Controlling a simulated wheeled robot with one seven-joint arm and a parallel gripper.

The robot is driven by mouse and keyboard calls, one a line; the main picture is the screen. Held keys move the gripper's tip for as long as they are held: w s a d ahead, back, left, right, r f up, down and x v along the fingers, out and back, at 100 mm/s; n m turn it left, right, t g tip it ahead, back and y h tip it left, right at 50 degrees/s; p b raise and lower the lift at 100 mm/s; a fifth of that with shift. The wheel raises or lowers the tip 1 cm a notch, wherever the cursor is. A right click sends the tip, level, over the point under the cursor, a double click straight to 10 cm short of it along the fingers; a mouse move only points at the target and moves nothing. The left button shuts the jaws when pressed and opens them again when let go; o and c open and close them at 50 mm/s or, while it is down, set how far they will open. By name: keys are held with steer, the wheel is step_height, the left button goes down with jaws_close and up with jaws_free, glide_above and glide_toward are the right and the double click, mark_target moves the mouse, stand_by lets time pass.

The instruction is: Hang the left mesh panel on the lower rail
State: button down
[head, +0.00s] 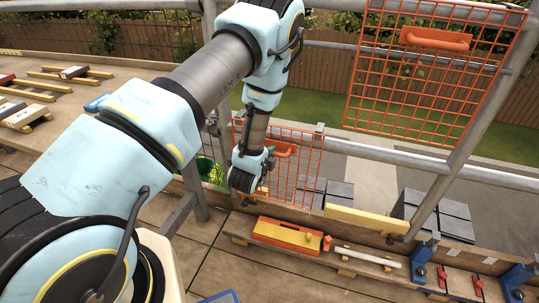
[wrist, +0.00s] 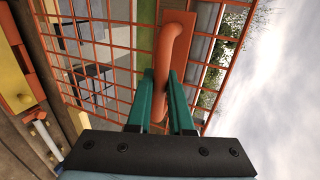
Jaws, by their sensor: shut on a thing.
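The left mesh panel is an orange wire grid (head: 308,165), upright in front of the lower rail (head: 400,162) in the head view. My gripper (head: 267,162) is at its upper left part, by the orange handle (head: 285,149). In the wrist view, the green fingers of my gripper (wrist: 161,80) are shut around the handle (wrist: 172,42), with the mesh (wrist: 95,60) behind it. The panel's top edge lies close to the lower rail. I cannot tell whether its hooks sit on the rail. My arm hides part of the panel's left side.
A second orange mesh panel (head: 425,85) hangs at the upper right. Grey tile stacks (head: 440,215) stand beyond the guardrail. A slanted post rises at the right.

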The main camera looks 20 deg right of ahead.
steer(key=shift+f+b, duration=1.05)
steer(key=shift+f, duration=0.5)
steer(key=c, duration=0.7)
jaws_free()
steer(key=shift+c, duration=0.2)
steer(key=shift+f, duration=0.1)
